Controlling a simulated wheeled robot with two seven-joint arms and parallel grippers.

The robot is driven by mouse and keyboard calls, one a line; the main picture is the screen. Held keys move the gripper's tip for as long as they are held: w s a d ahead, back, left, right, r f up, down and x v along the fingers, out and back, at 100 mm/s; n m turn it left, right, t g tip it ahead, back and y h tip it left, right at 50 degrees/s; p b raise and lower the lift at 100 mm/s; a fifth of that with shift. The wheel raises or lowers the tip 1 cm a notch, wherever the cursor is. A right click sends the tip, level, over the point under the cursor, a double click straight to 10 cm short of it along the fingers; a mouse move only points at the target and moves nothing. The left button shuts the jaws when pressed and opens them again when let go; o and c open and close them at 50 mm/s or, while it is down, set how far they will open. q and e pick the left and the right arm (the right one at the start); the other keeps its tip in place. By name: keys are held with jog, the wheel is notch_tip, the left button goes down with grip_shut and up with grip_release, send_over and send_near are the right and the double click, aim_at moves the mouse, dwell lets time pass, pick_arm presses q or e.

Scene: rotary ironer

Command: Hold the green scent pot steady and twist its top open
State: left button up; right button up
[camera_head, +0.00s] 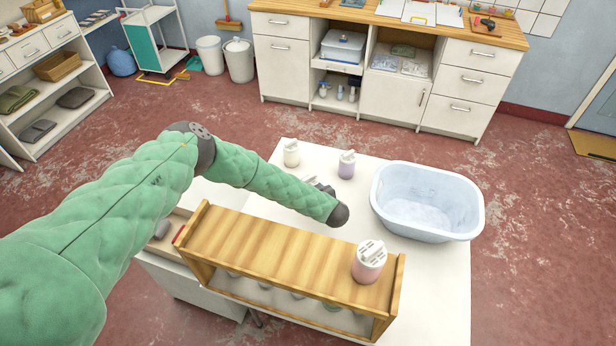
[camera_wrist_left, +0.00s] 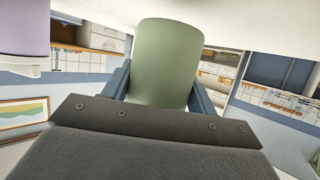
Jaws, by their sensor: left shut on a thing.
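The green scent pot (camera_wrist_left: 165,55) shows in the left wrist view, which is upside down. Its plain green body sits between the two blue-grey fingers of my left gripper (camera_wrist_left: 160,80), which is shut on it. Its top is hidden behind the dark gripper body. In the head view my left forearm covers most of the gripper (camera_head: 322,187); only a small dark part and a bit of white beside it show, above the white table (camera_head: 440,280). I cannot tell whether the pot touches the table. My right gripper is in neither view.
A lilac pot (camera_head: 346,166) and a cream pot (camera_head: 291,153) stand behind the gripper. A pink pot (camera_head: 368,266) stands on the wooden rack (camera_head: 290,258) in front. A pale blue tub (camera_head: 428,232) fills the table's right side. The front right table area is clear.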

pick_arm(q)
jog(key=w, duration=0.3)
jog(key=shift+w+a+f, duration=0.1)
jog(key=shift+w+a, duration=0.1)
jog(key=shift+a, duration=0.2)
jog(key=shift+d, duration=0.1)
jog(key=shift+f, duration=0.1)
jog(key=shift+f, duration=1.15)
jog(key=shift+s+f, duration=0.1)
jog(key=shift+f, duration=0.1)
jog(key=o, duration=0.8)
jog(key=shift+r, duration=0.3)
